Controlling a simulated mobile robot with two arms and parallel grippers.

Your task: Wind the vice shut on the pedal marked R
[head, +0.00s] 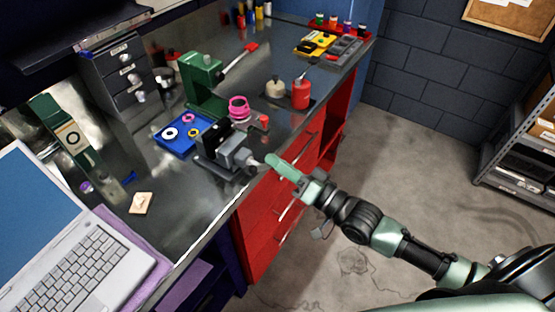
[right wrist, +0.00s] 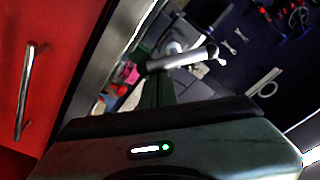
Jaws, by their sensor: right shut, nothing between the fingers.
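The grey vice (head: 234,153) is fixed at the bench's front edge. A black block (head: 216,133), probably the pedal, is at the vice's jaws; its mark is too small to read, and I cannot tell whether the jaws touch it. My right gripper (head: 270,161) is shut and empty, just in front of the vice at its handle end. In the right wrist view the silver handle bar (right wrist: 182,58) lies just beyond my green finger; contact is unclear. My left gripper is out of view.
A blue tray (head: 177,148) with rings, a pink spool (head: 238,106) and a green stand (head: 202,80) are around the vice. A laptop (head: 75,240) is at the left. Red drawers (head: 262,215) with handles are below the bench edge.

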